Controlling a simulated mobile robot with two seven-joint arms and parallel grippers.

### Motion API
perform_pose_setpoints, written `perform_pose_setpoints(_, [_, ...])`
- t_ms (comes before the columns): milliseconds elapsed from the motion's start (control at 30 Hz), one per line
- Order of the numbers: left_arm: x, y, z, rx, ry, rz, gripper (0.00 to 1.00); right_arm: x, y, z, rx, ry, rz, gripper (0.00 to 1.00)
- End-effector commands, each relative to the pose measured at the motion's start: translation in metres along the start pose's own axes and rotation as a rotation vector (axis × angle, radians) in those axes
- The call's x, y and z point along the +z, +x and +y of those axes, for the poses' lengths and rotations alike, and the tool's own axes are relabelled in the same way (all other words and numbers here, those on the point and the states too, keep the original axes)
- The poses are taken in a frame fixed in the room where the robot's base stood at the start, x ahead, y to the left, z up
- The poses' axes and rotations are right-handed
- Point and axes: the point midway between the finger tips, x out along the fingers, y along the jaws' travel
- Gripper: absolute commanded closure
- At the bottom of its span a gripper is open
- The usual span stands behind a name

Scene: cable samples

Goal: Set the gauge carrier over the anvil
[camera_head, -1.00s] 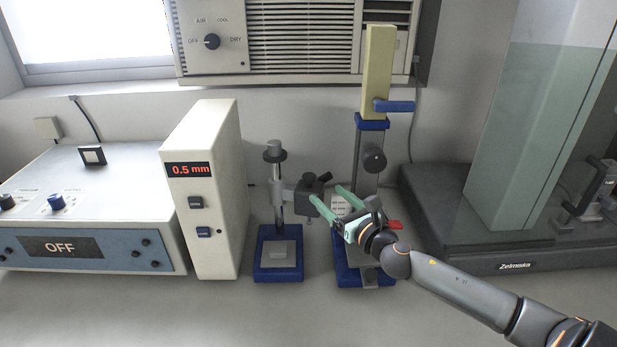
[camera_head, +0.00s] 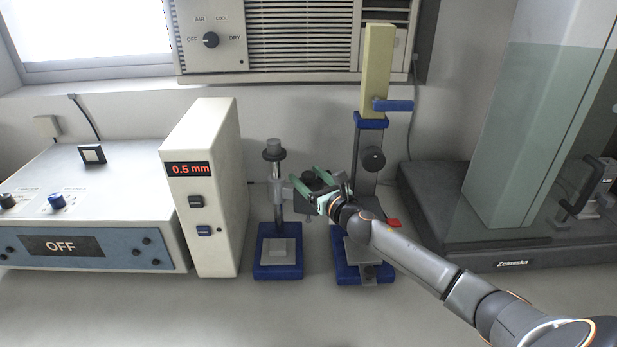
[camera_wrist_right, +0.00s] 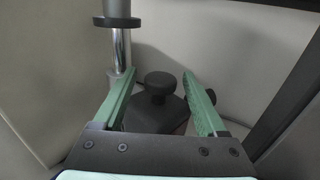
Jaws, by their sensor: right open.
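The gauge carrier (camera_head: 301,204) is a dark block with a round knob, on the post of the small stand, turned to the post's right. The anvil is a pale block (camera_head: 279,248) on the stand's blue base (camera_head: 264,272), left of and below the carrier. My right gripper (camera_head: 306,177) is open, its green fingers at the carrier's knob and partly hiding the carrier. In the right wrist view the dark knob (camera_wrist_right: 160,84) stands between the two open fingers (camera_wrist_right: 158,78), with a gap on each side. My left gripper is not in view.
A taller blue-based stand (camera_head: 364,272) with a cream head and blue lever stands close on the right, behind my right arm. A beige readout box (camera_head: 212,255) showing 0.5 mm stands left. A glass-cased instrument (camera_head: 500,262) is at far right. The front bench is clear.

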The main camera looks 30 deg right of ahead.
Motion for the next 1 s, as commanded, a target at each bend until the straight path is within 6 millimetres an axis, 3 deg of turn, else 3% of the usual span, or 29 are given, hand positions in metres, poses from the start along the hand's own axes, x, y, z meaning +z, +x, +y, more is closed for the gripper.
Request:
perform_pose_setpoints(100, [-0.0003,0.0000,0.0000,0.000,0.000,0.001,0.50,0.0000,-0.0001,0.0001,0.000,0.000,0.000,0.26])
perform_pose_setpoints(767, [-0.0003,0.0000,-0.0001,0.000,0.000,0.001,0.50,0.0000,-0.0003,-0.0002,-0.001,0.001,0.000,1.00])
perform_pose_setpoints(1000, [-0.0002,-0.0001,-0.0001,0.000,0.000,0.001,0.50,0.0000,-0.0003,-0.0002,-0.001,0.001,0.000,1.00])
